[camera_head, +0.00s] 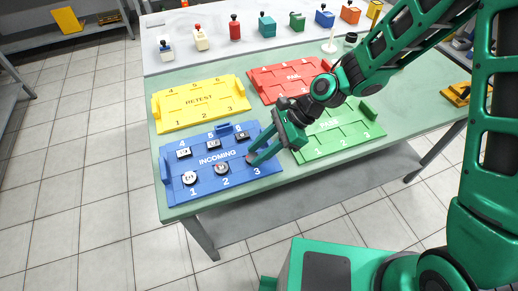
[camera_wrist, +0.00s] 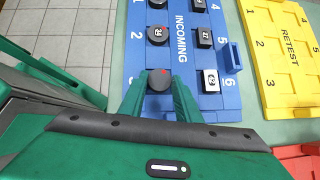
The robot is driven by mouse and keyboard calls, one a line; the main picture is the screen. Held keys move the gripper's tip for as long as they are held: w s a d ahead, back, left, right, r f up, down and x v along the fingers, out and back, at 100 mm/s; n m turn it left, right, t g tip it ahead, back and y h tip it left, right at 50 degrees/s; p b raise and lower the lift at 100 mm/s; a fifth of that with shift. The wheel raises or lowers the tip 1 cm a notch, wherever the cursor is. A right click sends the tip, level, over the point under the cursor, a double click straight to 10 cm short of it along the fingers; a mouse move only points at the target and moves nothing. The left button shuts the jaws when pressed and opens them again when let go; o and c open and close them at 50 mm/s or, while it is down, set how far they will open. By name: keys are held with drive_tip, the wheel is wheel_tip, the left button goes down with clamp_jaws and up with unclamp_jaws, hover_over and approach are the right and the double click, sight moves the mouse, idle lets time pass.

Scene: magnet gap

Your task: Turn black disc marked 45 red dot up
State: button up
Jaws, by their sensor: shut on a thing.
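A dark round disc (camera_wrist: 159,80) with a red dot on its upper edge stands at position 3 of the blue INCOMING tray (camera_wrist: 181,60); I cannot read a 45 on it. My gripper (camera_wrist: 160,86) is shut on this disc, one finger on each side, low at the tray. In the head view my gripper (camera_head: 252,159) reaches the tray's right end and hides the disc. A black disc (camera_wrist: 157,35) with a white number and red dot lies at position 2. Another disc (camera_wrist: 157,3) is cut off at position 1.
Square pieces sit at positions 4 (camera_head: 183,153), 5 (camera_head: 213,144) and 6 (camera_head: 243,135). A yellow RETEST tray (camera_head: 200,103), a red FAIL tray (camera_head: 270,85) and a green PASS tray (camera_head: 345,133) lie close by. Several colored blocks with knobs stand along the back.

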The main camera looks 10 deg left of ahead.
drive_tip(key=shift+f, duration=0.1)
drive_tip(key=o, duration=1.2)
drive_tip(key=shift+c, duration=0.2)
drive_tip(key=shift+c, duration=0.6)
drive_tip(key=c, duration=0.4)
drive_tip(key=shift+r, duration=2.25)
